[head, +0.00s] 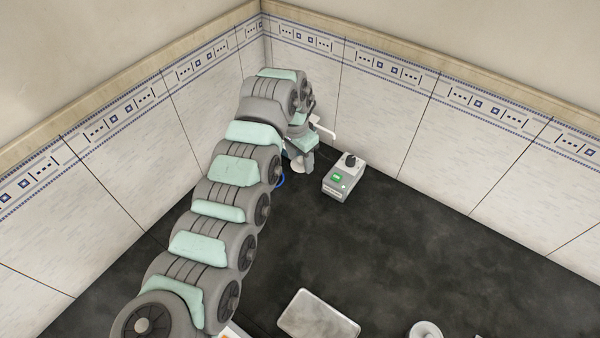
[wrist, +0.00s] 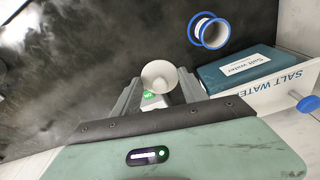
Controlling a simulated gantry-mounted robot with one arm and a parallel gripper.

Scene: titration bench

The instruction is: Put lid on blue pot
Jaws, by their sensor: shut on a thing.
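My gripper (wrist: 160,88) is shut on a small white round piece (wrist: 159,74) in the wrist view. The piece looks hollow or dished; whether it is the lid cannot be told for sure. A white pot with blue rims (wrist: 195,28) lies beyond the fingertips, up and to the right, apart from the held piece. In the head view my gripper (head: 300,163) is near the far corner, with the white piece (head: 298,169) just below it. A bit of blue, likely the pot's rim (head: 280,181), shows beside my arm, which hides the rest.
A grey device with a green screen (head: 343,179) stands right of my gripper. A teal box and white panel marked salt water (wrist: 236,67) stand right of the fingers, close by. A pale tray (head: 318,315) and a white round item (head: 425,330) are nearer. The dark bench between is clear.

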